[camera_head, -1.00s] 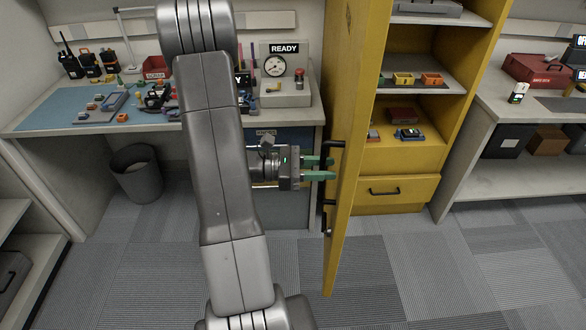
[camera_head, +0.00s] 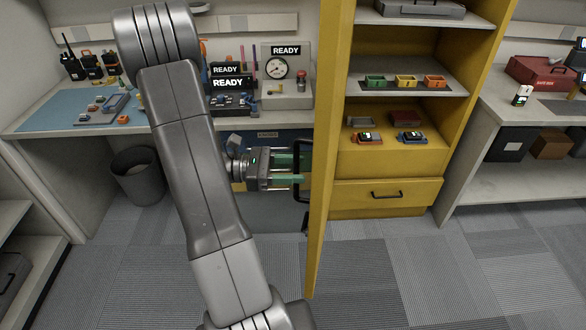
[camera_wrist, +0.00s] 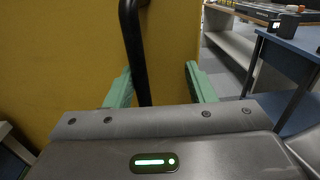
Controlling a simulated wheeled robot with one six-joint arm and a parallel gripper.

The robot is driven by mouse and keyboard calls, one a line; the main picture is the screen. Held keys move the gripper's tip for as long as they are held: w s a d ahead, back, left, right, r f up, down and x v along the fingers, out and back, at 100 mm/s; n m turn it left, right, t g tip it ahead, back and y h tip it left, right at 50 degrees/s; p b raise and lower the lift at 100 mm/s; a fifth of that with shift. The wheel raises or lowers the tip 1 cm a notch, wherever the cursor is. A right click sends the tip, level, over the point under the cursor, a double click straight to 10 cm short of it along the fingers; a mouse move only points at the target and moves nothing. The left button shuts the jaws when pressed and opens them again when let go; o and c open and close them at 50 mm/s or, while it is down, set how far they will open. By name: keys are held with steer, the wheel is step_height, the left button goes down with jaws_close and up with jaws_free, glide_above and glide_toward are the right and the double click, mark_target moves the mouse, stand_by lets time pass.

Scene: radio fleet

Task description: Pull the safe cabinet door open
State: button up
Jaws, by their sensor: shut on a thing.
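The yellow cabinet (camera_head: 342,190) stands open at the centre right, with its shelves showing. Its yellow door (camera_head: 326,110) is swung out and seen nearly edge-on. The black door handle (camera_head: 306,150) is on the door's left-facing side. My gripper (camera_head: 298,170), with green fingers, reaches the handle from the left and is shut on it. In the wrist view the handle (camera_wrist: 135,45) passes upright between the green fingers, closer to the left one, in front of the yellow door panel (camera_wrist: 60,60).
A workbench (camera_head: 60,127) with radios, a gauge unit (camera_head: 287,90) and READY displays stands behind my arm. A waste bin (camera_head: 138,175) is under it. A shelf unit (camera_head: 470,125) with boxes stands at the right. The carpet before the cabinet (camera_head: 400,260) is clear.

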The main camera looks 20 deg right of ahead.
steer(key=p+v, duration=0.2)
steer(key=v, duration=1.4)
steer(key=shift+p, duration=0.3)
stand_by(0.6)
steer(key=shift+s+r, duration=0.1)
steer(key=shift+s, duration=0.05)
stand_by(0.5)
